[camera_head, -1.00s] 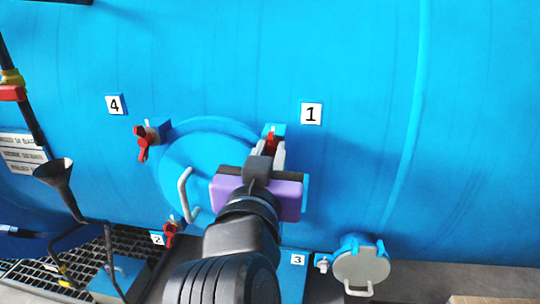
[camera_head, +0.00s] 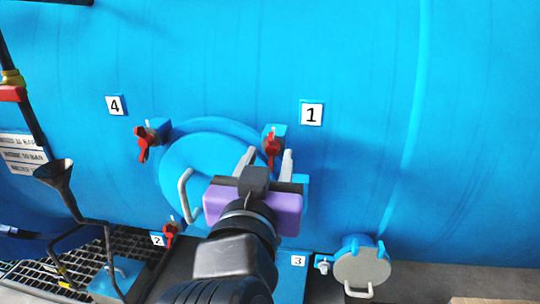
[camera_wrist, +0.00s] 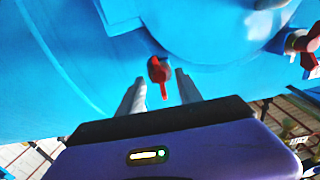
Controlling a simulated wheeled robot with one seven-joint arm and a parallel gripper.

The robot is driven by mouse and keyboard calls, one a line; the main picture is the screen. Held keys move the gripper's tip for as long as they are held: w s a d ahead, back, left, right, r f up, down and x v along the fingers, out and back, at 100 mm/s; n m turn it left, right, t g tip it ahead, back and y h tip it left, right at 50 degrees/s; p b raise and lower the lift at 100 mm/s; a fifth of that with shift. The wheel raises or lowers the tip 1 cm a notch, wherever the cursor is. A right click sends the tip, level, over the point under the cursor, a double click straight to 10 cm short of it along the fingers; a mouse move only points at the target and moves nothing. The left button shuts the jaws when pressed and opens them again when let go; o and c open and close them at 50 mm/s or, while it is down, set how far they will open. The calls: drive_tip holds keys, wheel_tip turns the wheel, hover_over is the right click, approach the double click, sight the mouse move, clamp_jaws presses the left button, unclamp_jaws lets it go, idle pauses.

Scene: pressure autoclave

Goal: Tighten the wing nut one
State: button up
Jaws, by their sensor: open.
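Wing nut one (camera_head: 271,147) is red and sits on a blue bracket at the upper right of the round hatch (camera_head: 205,135), beside the label 1 (camera_head: 311,113). In the wrist view the red wing nut (camera_wrist: 159,72) has one wing pointing down towards my gripper. My gripper (camera_head: 267,158) has its two grey fingers spread and is empty. In the wrist view the fingers (camera_wrist: 158,86) lie left and right of the lower wing, with gaps on both sides.
Red wing nuts stand by label 4 (camera_head: 115,105) and label 2 (camera_head: 157,240). A grey hatch handle (camera_head: 186,196) stands out left of my gripper. A small round grey cover (camera_head: 361,269) is at the lower right. The blue wall right of label 1 is clear.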

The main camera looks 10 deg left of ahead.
drive_tip(key=s, duration=0.5)
drive_tip(key=shift+s+a, duration=0.1)
drive_tip(key=shift+s, duration=0.25)
